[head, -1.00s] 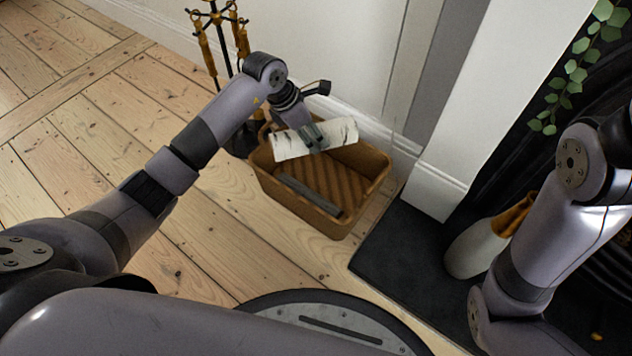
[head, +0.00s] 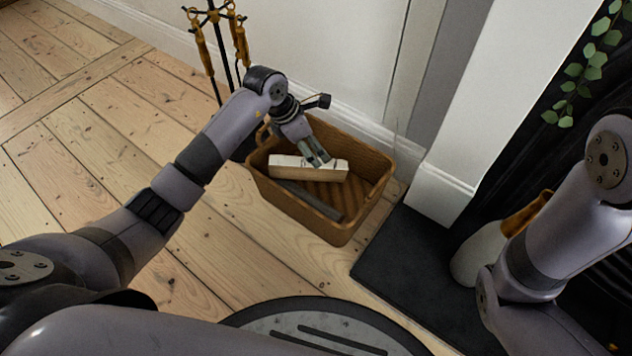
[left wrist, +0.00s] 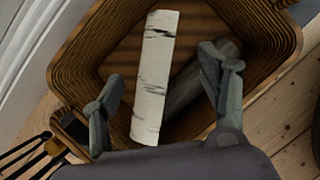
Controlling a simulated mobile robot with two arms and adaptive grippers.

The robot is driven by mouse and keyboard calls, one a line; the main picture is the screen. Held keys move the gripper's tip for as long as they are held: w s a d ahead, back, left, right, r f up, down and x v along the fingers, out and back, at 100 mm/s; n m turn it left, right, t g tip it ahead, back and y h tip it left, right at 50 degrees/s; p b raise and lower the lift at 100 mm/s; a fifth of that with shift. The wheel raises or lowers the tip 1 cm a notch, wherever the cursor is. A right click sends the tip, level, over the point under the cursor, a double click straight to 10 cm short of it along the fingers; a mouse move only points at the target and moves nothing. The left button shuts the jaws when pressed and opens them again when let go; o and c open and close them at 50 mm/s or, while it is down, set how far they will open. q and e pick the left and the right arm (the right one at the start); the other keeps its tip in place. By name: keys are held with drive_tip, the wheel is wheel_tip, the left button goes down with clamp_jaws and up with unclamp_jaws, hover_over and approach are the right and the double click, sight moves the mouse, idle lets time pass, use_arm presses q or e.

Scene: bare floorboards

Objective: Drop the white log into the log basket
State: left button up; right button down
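The white log (head: 300,168) with dark bark marks is inside the brown log basket (head: 352,222), across its back left part. Whether it rests on the bottom or is still falling, I cannot tell. In the left wrist view the white log (left wrist: 156,75) lies below and between spread fingers, apart from both, with the basket wall (left wrist: 80,62) around it. My left gripper (head: 318,160) is open over the basket and empty. It also shows in the left wrist view (left wrist: 162,82). My right gripper is out of view; only part of that arm shows.
A dark grey log (head: 310,197) lies in the basket beside the white one. A fire-tool stand (head: 222,60) is behind at left. A dark hearth slab (head: 410,255) with a pale vase (head: 478,252) is at right. Floorboards at left are clear.

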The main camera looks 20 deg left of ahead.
use_arm(q)
drive_tip(key=shift+o, duration=0.8)
drive_tip(key=shift+s, duration=0.1)
drive_tip(key=v, duration=1.2)
